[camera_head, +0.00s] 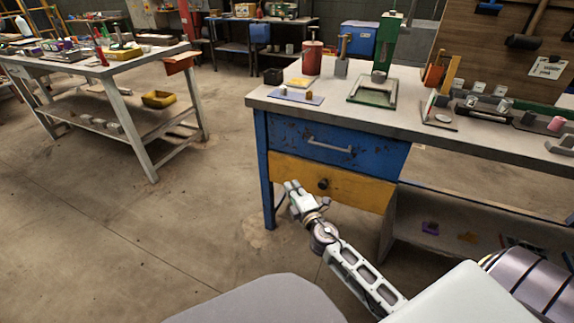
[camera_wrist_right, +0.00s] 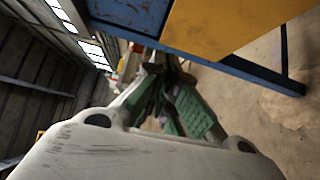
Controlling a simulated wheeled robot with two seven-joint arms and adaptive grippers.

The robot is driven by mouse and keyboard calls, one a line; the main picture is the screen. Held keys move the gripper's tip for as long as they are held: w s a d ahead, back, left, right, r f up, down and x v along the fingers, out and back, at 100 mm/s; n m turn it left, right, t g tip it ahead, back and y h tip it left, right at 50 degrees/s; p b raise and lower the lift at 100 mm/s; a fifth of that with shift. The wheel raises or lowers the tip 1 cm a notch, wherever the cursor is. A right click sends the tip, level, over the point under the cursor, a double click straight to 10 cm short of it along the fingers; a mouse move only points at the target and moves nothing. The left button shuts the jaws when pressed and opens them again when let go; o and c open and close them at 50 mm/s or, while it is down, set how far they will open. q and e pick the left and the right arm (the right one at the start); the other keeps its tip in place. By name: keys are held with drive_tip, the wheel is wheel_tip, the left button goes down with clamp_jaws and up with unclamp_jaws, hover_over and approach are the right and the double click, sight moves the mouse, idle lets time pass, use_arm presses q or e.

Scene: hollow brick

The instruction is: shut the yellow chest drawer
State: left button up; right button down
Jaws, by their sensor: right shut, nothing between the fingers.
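The yellow drawer (camera_head: 352,190) is the lower drawer of the workbench, with a dark round knob on its front. Its front looks close to flush below the blue drawer (camera_head: 345,145); I cannot tell whether a small gap stays open. My right gripper (camera_head: 291,186) is shut and empty, in front of the left part of the yellow drawer. Whether it touches the front is unclear. In the right wrist view the yellow front (camera_wrist_right: 225,25) lies beyond and right of the right gripper's fingers (camera_wrist_right: 168,62). My left gripper is out of view.
The workbench top (camera_head: 335,108) carries a red canister (camera_head: 312,58), a green press (camera_head: 387,45) and other tools. A lower shelf (camera_head: 460,245) sits right of the drawers. Another table (camera_head: 105,65) stands at the left. Open concrete floor (camera_head: 130,230) lies left of the bench.

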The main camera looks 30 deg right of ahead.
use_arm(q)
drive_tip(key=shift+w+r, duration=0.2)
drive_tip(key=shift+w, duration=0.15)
use_arm(e)
drive_tip(key=shift+d+m, duration=0.2)
drive_tip(key=shift+m, duration=0.1)
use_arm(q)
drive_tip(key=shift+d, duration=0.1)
use_arm(e)
drive_tip(key=shift+w, duration=0.15)
drive_tip(key=b, duration=0.1)
approach(283, 156)
drive_tip(key=shift+w, duration=1.9)
drive_tip(key=shift+w+d, duration=0.15)
drive_tip(key=shift+w, duration=0.2)
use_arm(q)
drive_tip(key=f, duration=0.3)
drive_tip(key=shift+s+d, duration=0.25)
